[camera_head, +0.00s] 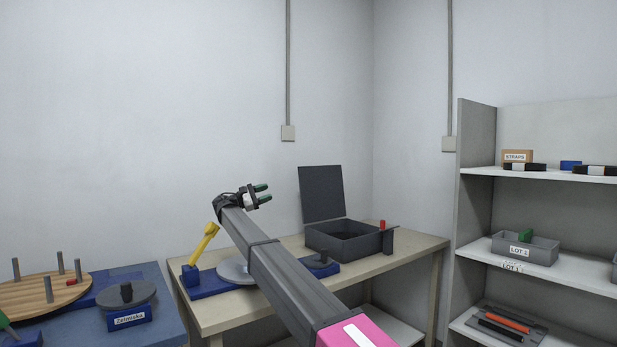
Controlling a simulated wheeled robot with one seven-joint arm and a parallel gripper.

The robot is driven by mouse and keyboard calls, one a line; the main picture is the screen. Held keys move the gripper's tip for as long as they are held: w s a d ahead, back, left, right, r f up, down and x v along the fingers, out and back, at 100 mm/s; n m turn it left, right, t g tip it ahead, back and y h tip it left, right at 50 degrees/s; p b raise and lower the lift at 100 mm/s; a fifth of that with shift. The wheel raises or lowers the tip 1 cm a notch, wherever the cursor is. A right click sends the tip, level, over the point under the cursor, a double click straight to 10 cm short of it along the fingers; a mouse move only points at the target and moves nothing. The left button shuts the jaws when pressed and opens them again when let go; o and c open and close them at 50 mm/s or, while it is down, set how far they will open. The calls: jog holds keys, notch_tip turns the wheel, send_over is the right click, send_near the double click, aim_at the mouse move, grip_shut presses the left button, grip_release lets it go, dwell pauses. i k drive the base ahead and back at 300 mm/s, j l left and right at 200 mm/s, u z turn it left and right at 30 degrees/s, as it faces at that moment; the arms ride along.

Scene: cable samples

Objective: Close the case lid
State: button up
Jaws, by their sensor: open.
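The dark grey case (343,241) stands on the wooden table toward its back right. Its lid (321,194) is up, standing near vertical at the back left side of the case. The inside of the case looks dark, and I cannot tell what lies in it. My gripper (264,194) is in the air to the left of the lid, with green-tipped fingers apart and nothing between them. It points right, toward the lid, and looks clear of it. My arm crosses in front of the table and hides part of it.
The wooden table (413,250) also holds a yellow lever (204,243) on a blue base, a grey disc (233,270) and a post with a red top (383,226). A shelf (540,253) stands at right. A blue table (165,327) is at left.

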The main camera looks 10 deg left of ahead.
aim_at(322, 192)
jog(key=i+j, duration=0.1)
jog(key=i, duration=0.6)
jog(key=i+j, duration=0.1)
jog(key=i, duration=0.65)
